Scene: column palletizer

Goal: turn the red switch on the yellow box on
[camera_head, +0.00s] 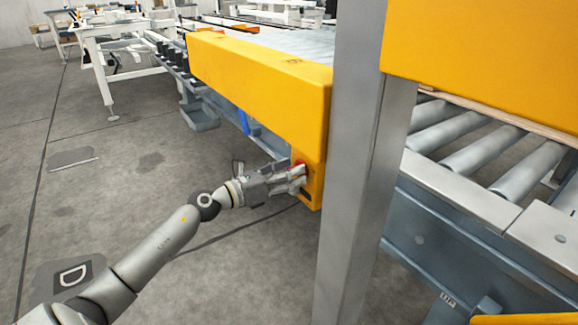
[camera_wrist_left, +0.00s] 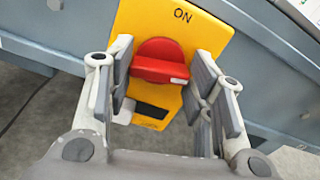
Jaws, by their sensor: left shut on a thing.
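The red switch (camera_wrist_left: 158,60) is a round knob with a raised handle lying roughly crosswise on the yellow box (camera_wrist_left: 204,32). The word "ON" is printed above it, and a dark rectangle shows below it. My left gripper (camera_wrist_left: 165,82) has a finger pad on each side of the handle and is shut on it. In the head view my left gripper (camera_head: 296,178) reaches in from the left to the yellow box (camera_head: 314,186), and only a little of the red switch (camera_head: 300,163) shows. My right gripper is out of view.
A long yellow beam (camera_head: 258,85) runs above the box. A grey post (camera_head: 350,160) stands just right of it, with a roller conveyor (camera_head: 470,145) beyond. A white workbench (camera_head: 125,30) stands at the back left. The floor at left is largely open.

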